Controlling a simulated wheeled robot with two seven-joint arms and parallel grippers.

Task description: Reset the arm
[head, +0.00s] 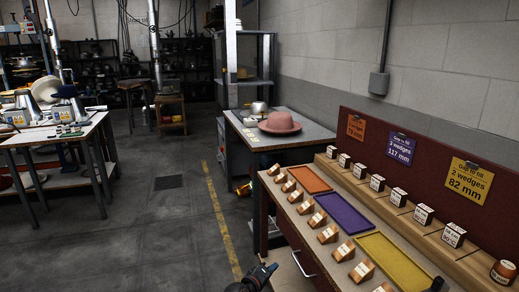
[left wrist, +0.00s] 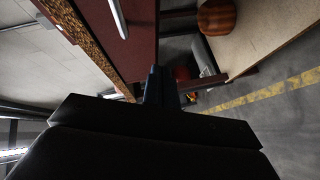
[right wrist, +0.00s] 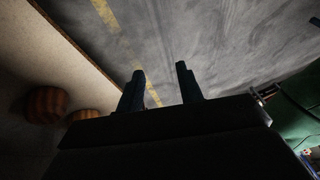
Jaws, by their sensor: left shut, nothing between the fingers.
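My left gripper (head: 260,275) is at the bottom of the head view, low over the floor beside the front edge of the workbench. Its fingers (left wrist: 160,88) are together and empty in the left wrist view. My right gripper (right wrist: 160,88) shows in the right wrist view with its two fingers apart and nothing between them, with the grey floor beyond. In the head view, only a small dark piece shows at the bottom right edge, and I cannot tell whether it is the right gripper.
The workbench carries an orange tray (head: 307,179), a purple tray (head: 343,213) and a yellow tray (head: 396,262), with several wooden wedges in front and labelled blocks behind. The floor left of the yellow line (head: 222,222) is clear.

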